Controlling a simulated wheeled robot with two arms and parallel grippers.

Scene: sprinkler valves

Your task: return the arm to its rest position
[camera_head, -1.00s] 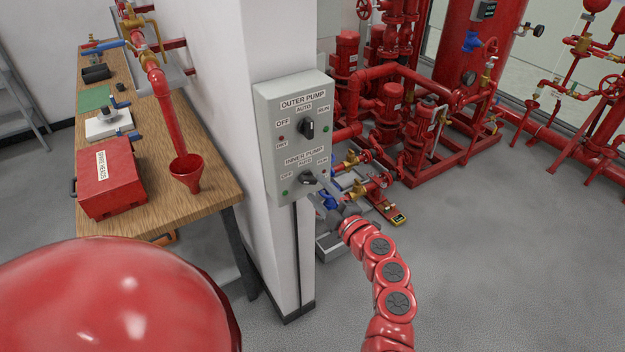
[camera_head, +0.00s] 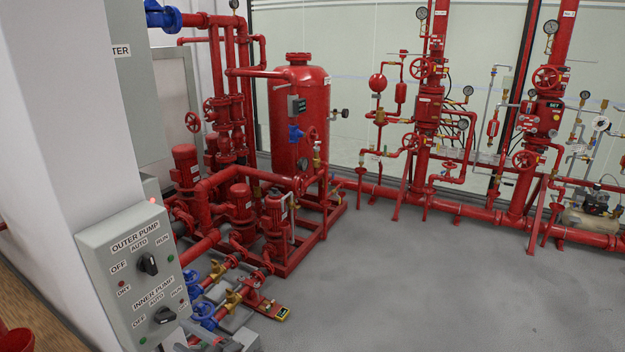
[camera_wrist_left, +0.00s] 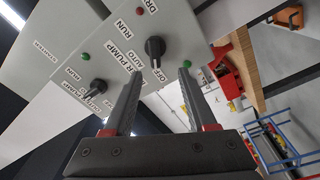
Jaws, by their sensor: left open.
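The grey pump control panel (camera_head: 140,262) is on the white pillar at the left in the head view. Its black OUTER PUMP knob (camera_head: 148,264) and INNER PUMP knob (camera_head: 165,315) both show, with small lamps beside them. In the left wrist view my left gripper (camera_wrist_left: 160,76) is open, its two dark fingers apart in front of the panel (camera_wrist_left: 115,45). A black knob (camera_wrist_left: 155,47) appears beyond the fingertips, and I see nothing held. A second knob (camera_wrist_left: 97,87) is to the left. My right gripper is not in view.
Red pumps and a tank (camera_head: 300,115) stand behind the panel. Red pipe risers with gauges (camera_head: 430,110) line the back wall. Blue and brass valves (camera_head: 210,290) are close right of the panel. Grey floor (camera_head: 400,290) is clear at centre right.

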